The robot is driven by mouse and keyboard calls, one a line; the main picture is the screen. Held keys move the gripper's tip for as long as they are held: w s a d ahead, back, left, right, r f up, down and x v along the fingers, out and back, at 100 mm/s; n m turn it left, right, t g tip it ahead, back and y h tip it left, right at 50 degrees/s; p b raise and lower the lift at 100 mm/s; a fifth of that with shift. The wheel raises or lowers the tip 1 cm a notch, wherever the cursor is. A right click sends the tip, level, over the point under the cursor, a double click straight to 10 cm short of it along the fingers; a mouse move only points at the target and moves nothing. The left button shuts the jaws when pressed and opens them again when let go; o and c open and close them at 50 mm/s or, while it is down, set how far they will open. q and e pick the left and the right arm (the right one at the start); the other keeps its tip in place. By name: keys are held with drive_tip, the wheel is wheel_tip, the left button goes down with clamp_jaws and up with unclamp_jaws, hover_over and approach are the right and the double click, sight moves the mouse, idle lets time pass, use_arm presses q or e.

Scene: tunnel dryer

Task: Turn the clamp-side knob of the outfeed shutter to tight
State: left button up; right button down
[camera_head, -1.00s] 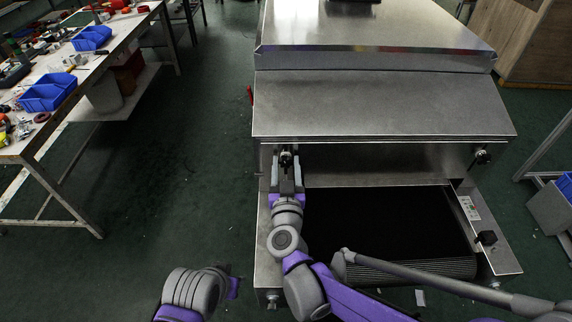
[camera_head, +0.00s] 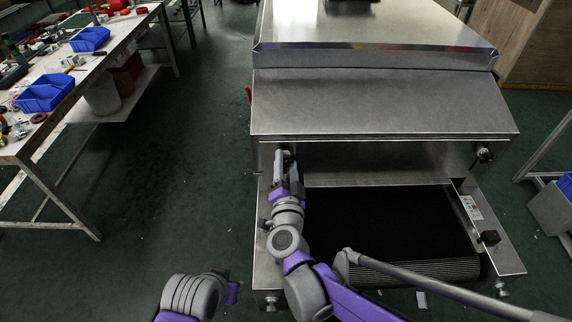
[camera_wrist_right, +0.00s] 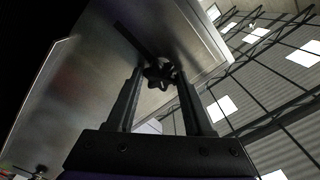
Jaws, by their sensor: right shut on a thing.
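The outfeed shutter (camera_head: 385,106) is a brushed metal hood plate above the dark belt opening. A black lobed knob (camera_wrist_right: 159,75) at the shutter's left end sits between the fingertips of my right gripper (camera_head: 286,162), which is shut on it. In the head view the fingers mostly hide this knob. In the right wrist view it lies at the end of a dark slot (camera_wrist_right: 133,40) in the metal plate. A second dark knob (camera_head: 483,156) stands at the shutter's right end, untouched. My left gripper (camera_head: 234,289) is low in the picture, away from the dryer; its jaw opening is unclear.
The black conveyor belt (camera_head: 385,220) lies below the shutter. A control panel (camera_head: 471,208) and a black knob (camera_head: 489,237) are on the right side frame. A workbench (camera_head: 95,65) with blue bins stands at left; the green floor between is clear.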

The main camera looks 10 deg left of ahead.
drive_tip(key=m, duration=0.6)
drive_tip(key=shift+f, duration=0.15)
drive_tip(key=m, duration=0.6)
drive_tip(key=shift+f+b, duration=0.1)
drive_tip(key=shift+b, duration=0.2)
drive_tip(key=shift+m, duration=0.4)
drive_tip(key=shift+c, duration=1.5)
unclamp_jaws()
drive_tip(key=s+d, duration=0.2)
drive_tip(key=s, duration=0.8)
drive_tip(key=shift+s, duration=0.3)
drive_tip(key=shift+d, duration=0.15)
